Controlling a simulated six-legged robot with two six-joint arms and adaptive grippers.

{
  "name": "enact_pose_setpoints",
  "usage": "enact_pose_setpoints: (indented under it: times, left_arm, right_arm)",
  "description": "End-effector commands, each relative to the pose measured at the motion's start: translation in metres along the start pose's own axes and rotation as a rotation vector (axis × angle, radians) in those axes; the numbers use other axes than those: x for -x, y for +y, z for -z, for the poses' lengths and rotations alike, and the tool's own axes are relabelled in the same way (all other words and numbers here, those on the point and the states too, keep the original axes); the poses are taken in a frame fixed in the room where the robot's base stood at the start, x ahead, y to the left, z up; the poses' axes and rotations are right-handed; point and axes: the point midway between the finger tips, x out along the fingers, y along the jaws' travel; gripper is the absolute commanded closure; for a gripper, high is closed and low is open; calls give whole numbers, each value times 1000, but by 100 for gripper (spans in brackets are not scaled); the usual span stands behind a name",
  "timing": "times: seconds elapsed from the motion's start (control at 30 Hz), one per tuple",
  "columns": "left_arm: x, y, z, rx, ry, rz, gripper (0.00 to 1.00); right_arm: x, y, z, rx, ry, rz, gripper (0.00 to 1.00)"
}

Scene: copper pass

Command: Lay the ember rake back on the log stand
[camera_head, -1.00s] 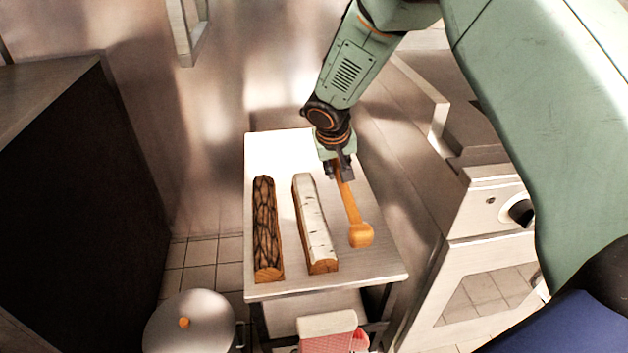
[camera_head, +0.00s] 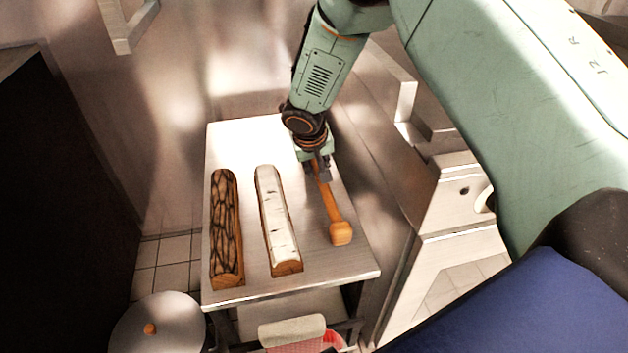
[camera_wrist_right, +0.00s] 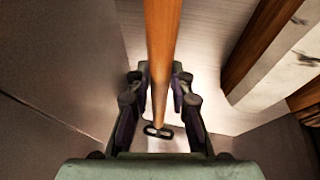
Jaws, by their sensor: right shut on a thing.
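The ember rake (camera_head: 331,204) has an orange wooden handle with a thick rounded end toward the near side. My right gripper (camera_head: 318,170) is shut on its handle, at the right of the table. In the right wrist view, the handle (camera_wrist_right: 161,40) runs between the fingers (camera_wrist_right: 160,88), with a small dark loop (camera_wrist_right: 158,132) at its lower end. The log stand shows as two half-logs lying side by side: a dark bark log (camera_head: 227,225) and a white birch log (camera_head: 277,215). The rake is right of the birch log, off both logs. Any gap beneath it is unclear.
The logs lie on a steel table (camera_head: 235,145) against a metal wall. A lidded pot (camera_head: 165,325) stands at the lower left. A dark cabinet (camera_head: 60,190) is on the left and a steel appliance (camera_head: 455,245) on the right. A red-and-white item (camera_head: 300,335) is below the table.

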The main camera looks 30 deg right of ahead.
Motion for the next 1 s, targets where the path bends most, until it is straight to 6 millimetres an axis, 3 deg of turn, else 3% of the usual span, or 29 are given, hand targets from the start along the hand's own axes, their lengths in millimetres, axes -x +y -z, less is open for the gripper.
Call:
enact_pose_setpoints:
  times: [0.37, 0.77, 0.8, 1.0]
  left_arm:
    - [-15, 0, 0, 0, 0, 0, 100]
    - [-18, 0, 0, 0, 0, 0, 100]
    - [-19, 0, 0, 0, 0, 0, 100]
    - [-18, 0, 0, 0, 0, 0, 100]
  right_arm:
    - [-37, -6, -11, 0, 2, 1, 100]
    - [-40, -4, -11, -1, 2, 1, 100]
    - [-41, -4, -12, -1, 0, 0, 78]
    - [-40, -4, -11, -1, 1, 0, 61]
